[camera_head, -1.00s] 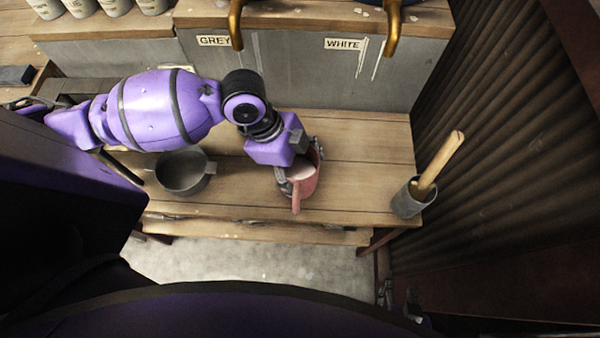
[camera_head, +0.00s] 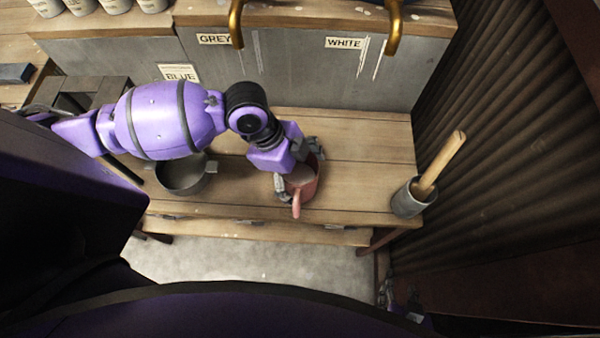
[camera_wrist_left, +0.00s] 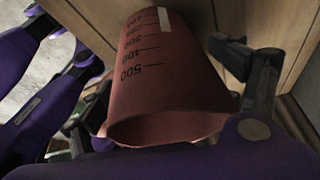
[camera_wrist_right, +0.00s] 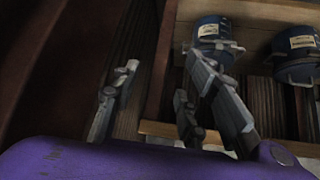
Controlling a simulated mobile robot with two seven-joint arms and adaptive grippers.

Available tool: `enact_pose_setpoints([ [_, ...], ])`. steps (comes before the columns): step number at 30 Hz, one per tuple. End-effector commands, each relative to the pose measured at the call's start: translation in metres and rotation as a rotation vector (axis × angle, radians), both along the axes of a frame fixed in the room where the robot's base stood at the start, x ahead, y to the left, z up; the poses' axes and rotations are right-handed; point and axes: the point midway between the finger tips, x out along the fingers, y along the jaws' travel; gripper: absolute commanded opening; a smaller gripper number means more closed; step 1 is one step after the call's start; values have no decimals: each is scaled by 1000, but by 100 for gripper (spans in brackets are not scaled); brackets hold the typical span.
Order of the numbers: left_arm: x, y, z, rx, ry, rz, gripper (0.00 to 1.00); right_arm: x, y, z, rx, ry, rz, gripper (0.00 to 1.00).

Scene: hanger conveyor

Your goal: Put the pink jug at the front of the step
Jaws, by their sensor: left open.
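The pink jug (camera_head: 309,187) stands on the wooden step near its front edge, with its handle toward the front. My left gripper (camera_head: 299,170) is low at the jug, with one finger on its left side and the other at its back right. In the left wrist view the jug (camera_wrist_left: 165,85), with black measuring marks, lies between the spread fingers. I cannot tell whether either finger touches it. The left gripper hides part of the jug's rim. In the right wrist view my right gripper (camera_wrist_right: 160,85) has its fingers apart with nothing between them.
A grey pot (camera_head: 183,174) stands left of the jug on the step (camera_head: 365,150). A grey cup with a wooden-handled tool (camera_head: 408,198) stands at the right end. Brass taps (camera_head: 394,35) hang above the back. The step is clear between jug and cup.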

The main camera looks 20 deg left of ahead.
Motion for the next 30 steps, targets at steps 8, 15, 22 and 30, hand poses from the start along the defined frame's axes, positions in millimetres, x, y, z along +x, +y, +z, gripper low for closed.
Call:
enact_pose_setpoints([
  [8,1,10,26,2,-4,1,86,-4,-1,0,0,6,-3,40],
  [15,1,30,75,3,-6,-1,86,-9,-2,2,-1,13,-7,40],
  [22,0,43,107,2,-2,0,86,-6,-2,6,0,6,-8,40],
  [30,-1,46,114,0,1,-1,86,-2,-1,7,1,-1,-6,40],
])
